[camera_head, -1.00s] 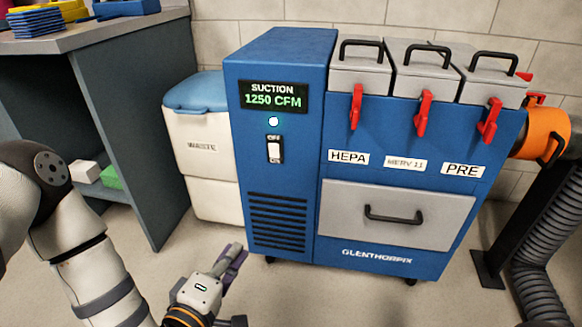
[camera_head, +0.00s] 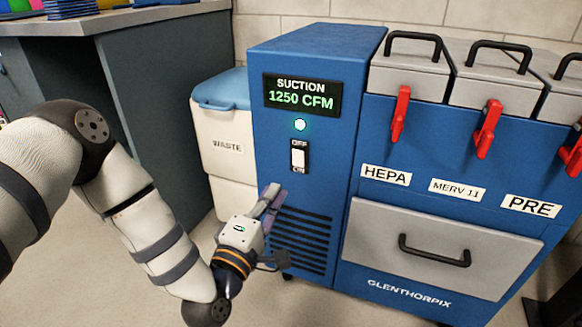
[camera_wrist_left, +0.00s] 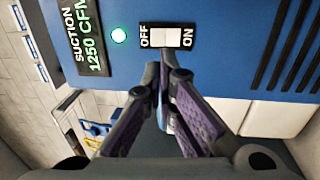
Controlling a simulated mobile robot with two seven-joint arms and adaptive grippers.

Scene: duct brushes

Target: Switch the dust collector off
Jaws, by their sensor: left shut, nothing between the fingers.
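The blue dust collector (camera_head: 312,185) stands ahead. My right gripper is out of view.
A white waste bin (camera_head: 222,145) with a blue lid stands left of the collector. A grey workbench (camera_head: 160,80) is at the left. Red latches (camera_head: 488,128) and a drawer handle (camera_head: 435,252) stick out at the right. The space before the switch is free.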

